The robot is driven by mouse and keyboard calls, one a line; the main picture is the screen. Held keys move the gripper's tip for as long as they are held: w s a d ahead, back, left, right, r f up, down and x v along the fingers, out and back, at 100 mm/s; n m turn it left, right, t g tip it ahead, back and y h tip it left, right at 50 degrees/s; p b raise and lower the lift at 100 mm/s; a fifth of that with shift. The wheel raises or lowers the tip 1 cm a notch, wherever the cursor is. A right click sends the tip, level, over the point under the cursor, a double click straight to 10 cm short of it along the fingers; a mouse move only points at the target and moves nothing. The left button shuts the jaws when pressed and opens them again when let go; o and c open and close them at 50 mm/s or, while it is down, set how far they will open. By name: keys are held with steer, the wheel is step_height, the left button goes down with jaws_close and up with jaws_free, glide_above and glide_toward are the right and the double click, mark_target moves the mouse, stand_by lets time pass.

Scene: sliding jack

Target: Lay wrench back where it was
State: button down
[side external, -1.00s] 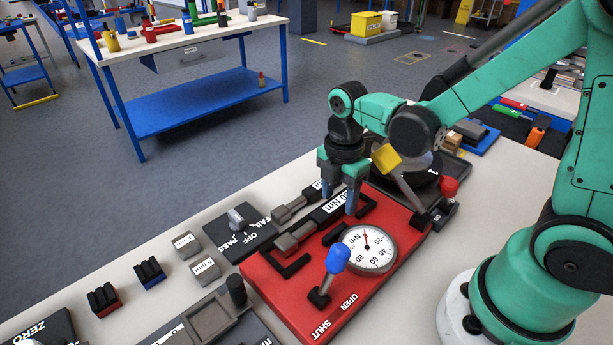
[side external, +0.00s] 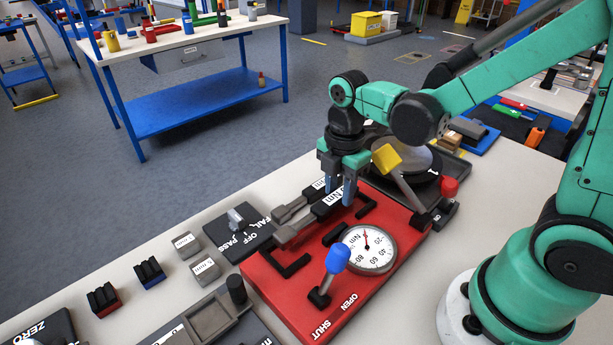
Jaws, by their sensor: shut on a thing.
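My gripper (side external: 340,190) is shut on a dark wrench (side external: 311,217) with a white Nm label, fingers pointing down. The wrench's grey head end points toward the lower left. It lies over the back left edge of the red test fixture (side external: 300,310), beside its black brackets; I cannot tell whether it touches anything below. A second, similar wrench (side external: 303,197) lies just to its left on the bench, its far end partly hidden by my gripper. The fixture carries a round Nm dial (side external: 368,249) and a blue-knobbed lever (side external: 337,260) near the OPEN and SHUT marks.
Small labelled grey blocks (side external: 205,270) sit further left. A yellow-ended lever (side external: 386,158) and a red knob (side external: 449,187) stand right of my gripper. Bare bench (side external: 185,222) lies along the back left edge.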

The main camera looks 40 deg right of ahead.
steer(key=shift+r, duration=1.7)
steer(key=w+d+r, duration=0.2)
steer(key=w+r, duration=0.4)
steer(key=w, duration=0.2)
step_height(320, 180, up, 6)
glide_above(306, 176)
step_height(306, 176, down, 20)
steer(key=shift+r, duration=0.1)
steer(key=c, duration=0.5)
jaws_free()
steer(key=shift+c, duration=0.2)
